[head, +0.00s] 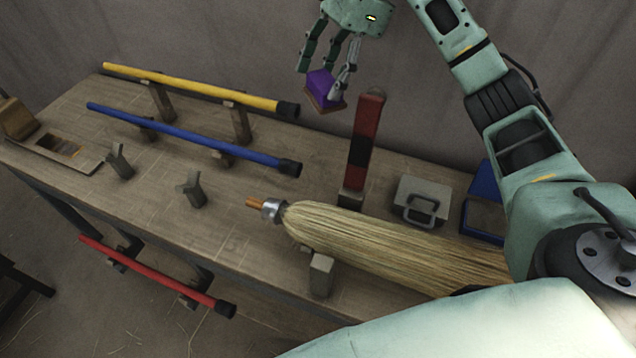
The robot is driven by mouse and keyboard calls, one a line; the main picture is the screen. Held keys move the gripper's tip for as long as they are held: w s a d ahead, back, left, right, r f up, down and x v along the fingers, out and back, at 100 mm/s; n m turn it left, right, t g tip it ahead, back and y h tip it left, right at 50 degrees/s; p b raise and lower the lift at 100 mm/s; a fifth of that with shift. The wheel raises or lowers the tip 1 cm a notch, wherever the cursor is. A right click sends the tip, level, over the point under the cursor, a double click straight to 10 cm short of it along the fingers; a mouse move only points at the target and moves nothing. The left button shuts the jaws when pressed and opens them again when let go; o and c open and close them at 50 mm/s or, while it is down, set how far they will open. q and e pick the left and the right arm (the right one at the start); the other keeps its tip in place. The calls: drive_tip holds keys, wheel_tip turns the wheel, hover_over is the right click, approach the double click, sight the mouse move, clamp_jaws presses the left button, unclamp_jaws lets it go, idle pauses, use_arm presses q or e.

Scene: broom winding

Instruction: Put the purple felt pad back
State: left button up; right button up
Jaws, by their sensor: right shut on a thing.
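The purple felt pad (320,84) shows in the head view as a small purple block with a brownish lower face. My right gripper (327,80) is shut on it and holds it tilted, in the air over the back of the workbench. The pad is above and to the left of the red and black post. The fingers hide part of the pad. My left gripper is not in view.
A straw broom head (385,240) lies across the workbench (240,235). Behind it stand the red and black post (363,140), a grey block with a handle (422,200) and a blue box (484,190), partly hidden by my arm. Yellow (190,86) and blue (190,136) poles rest on supports.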

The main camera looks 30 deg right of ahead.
wheel_tip(320, 180, down, 5)
drive_tip(key=b, duration=0.3)
drive_tip(key=shift+f, duration=0.1)
drive_tip(key=shift+f+b, duration=0.35)
drive_tip(key=shift+b, duration=0.15)
wheel_tip(320, 180, down, 14)
drive_tip(key=shift+w+r+p, duration=0.1)
drive_tip(key=shift+p, duration=0.65)
wheel_tip(320, 180, down, 4)
drive_tip(key=shift+r+p, duration=0.1)
drive_tip(key=shift+p, duration=0.2)
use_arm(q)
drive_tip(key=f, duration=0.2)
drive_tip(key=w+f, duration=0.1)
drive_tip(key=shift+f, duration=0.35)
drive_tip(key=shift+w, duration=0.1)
use_arm(e)
drive_tip(key=shift+f, duration=0.3)
drive_tip(key=o, duration=1)
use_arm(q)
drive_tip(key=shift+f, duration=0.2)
use_arm(e)
drive_tip(key=shift+o, duration=0.2)
